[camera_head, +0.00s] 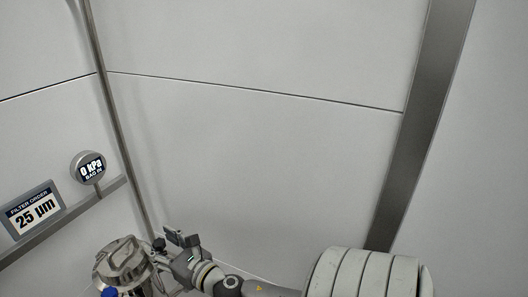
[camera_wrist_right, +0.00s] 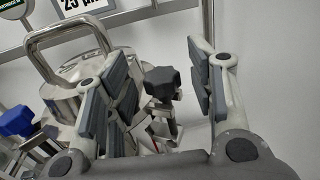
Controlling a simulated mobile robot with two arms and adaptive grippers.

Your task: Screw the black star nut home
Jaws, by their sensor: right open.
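The black star nut (camera_wrist_right: 162,83) sits on a metal bolt at the side of a steel vessel's lid (camera_wrist_right: 68,100) in the right wrist view. It shows small and dark in the head view (camera_head: 158,245), at the vessel's right edge. My right gripper (camera_wrist_right: 159,65) is open, with one grey-padded finger on each side of the nut as seen in the wrist view. I see a gap between the nut and each finger, and cannot tell the depth. In the head view, the right gripper (camera_head: 175,246) is just right of the nut. My left gripper is not in view.
A blue knob (camera_wrist_right: 16,121) is on the lid's other side. A bent metal handle (camera_wrist_right: 68,33) rises from the lid. Bare wall panels fill the back.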

